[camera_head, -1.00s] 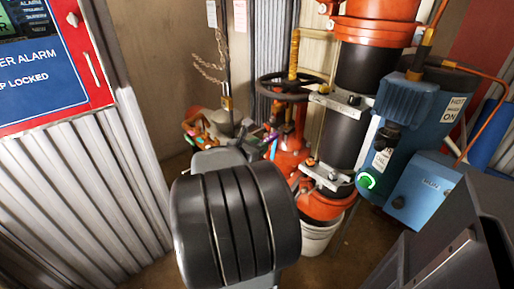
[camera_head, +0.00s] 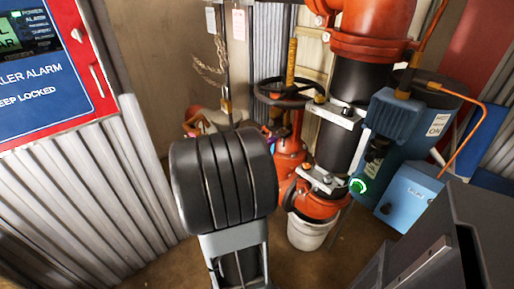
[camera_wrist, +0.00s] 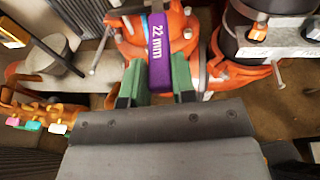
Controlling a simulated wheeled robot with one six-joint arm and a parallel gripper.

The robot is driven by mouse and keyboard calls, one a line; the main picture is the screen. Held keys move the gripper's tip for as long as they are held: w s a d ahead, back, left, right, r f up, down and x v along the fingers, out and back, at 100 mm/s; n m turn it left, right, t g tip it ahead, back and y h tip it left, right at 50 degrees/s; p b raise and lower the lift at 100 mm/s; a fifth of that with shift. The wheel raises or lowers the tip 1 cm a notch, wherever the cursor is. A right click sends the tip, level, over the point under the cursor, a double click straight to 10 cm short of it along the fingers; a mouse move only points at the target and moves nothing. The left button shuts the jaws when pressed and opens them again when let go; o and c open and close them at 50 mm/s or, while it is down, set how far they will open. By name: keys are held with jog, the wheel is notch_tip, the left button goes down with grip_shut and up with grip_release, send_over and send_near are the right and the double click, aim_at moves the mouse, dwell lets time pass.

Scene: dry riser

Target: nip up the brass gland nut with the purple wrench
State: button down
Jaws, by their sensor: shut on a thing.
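My gripper (camera_wrist: 158,82) is in the wrist view, with its two green fingers shut on the purple wrench. The purple wrench (camera_wrist: 159,45) is marked "22 mm" and points away from my gripper, up to the top edge of the picture, where its far end is cut off. It overlaps the red-orange valve body (camera_wrist: 127,40) behind it; I cannot tell whether they touch. In the head view the valve (camera_head: 290,163) stands under a dark handwheel (camera_head: 283,92) with a yellow stem. I cannot make out the brass gland nut in either view. My arm hides the gripper in the head view.
A black riser pipe (camera_head: 335,147) with orange fittings and bolted clamps stands right of the valve, above a white bucket (camera_head: 310,232). A blue pump (camera_head: 400,120) and blue box (camera_head: 408,195) are further right. A chain (camera_head: 208,70) hangs behind. A red alarm panel (camera_head: 50,75) is left.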

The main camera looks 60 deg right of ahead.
jog(key=w+d+m+g+y+p, duration=0.4)
jog(key=w+m+g, duration=0.2)
jog(key=w+g, duration=0.1)
jog(key=shift+w+m+g, duration=0.3)
jog(key=shift+w+g, duration=0.1)
jog(key=shift+w, duration=0.15)
dwell(1.2)
jog(key=shift+w+d, duration=0.1)
jog(key=shift+d, duration=0.1)
dwell(0.5)
